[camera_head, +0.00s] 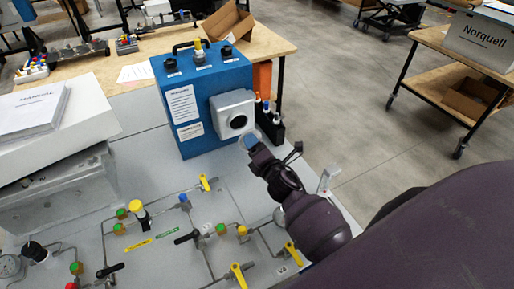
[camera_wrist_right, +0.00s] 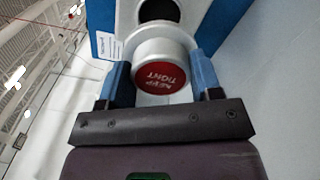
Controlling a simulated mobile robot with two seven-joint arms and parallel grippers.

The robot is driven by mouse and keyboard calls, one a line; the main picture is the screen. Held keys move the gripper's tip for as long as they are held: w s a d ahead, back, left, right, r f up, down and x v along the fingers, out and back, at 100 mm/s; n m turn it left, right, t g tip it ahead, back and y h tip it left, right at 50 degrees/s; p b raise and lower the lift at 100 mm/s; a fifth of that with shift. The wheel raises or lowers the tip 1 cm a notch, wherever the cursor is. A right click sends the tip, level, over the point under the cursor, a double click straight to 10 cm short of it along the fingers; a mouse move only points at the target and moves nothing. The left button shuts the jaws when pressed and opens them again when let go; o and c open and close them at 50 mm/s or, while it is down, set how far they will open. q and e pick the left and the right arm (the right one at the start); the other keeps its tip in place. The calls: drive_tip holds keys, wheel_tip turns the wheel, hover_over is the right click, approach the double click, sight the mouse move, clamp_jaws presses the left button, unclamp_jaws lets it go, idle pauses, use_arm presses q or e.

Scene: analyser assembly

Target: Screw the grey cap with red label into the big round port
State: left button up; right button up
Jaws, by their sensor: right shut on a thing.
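The blue analyser box (camera_head: 205,85) stands on the grey panel. Its big round port (camera_head: 238,122) is a dark opening in a light grey housing (camera_head: 222,104). The port (camera_wrist_right: 158,10) also shows at the top of the right wrist view. My right gripper (camera_head: 249,141) is just in front of the port, low and to its right. In the right wrist view its blue fingers (camera_wrist_right: 163,74) are shut on the grey cap with red label (camera_wrist_right: 160,75). The cap sits outside the dark opening. In the head view the cap is hard to make out. My left gripper is not in view.
Pipes and yellow-handled valves (camera_head: 205,184) cover the panel in front. A white box with papers (camera_head: 45,135) is at left.

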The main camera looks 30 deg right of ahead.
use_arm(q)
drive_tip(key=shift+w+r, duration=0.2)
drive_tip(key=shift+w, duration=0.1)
use_arm(e)
drive_tip(key=shift+w+d, duration=0.1)
drive_tip(key=shift+w, duration=2.05)
drive_tip(key=n, duration=0.4)
drive_tip(key=w+n, duration=0.1)
drive_tip(key=n, duration=0.7)
drive_tip(key=shift+w+n, duration=0.3)
drive_tip(key=shift+w, duration=0.1)
drive_tip(key=shift+r, duration=0.15)
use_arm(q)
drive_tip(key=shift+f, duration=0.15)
use_arm(e)
drive_tip(key=shift+w+d, duration=0.1)
drive_tip(key=shift+w, duration=0.55)
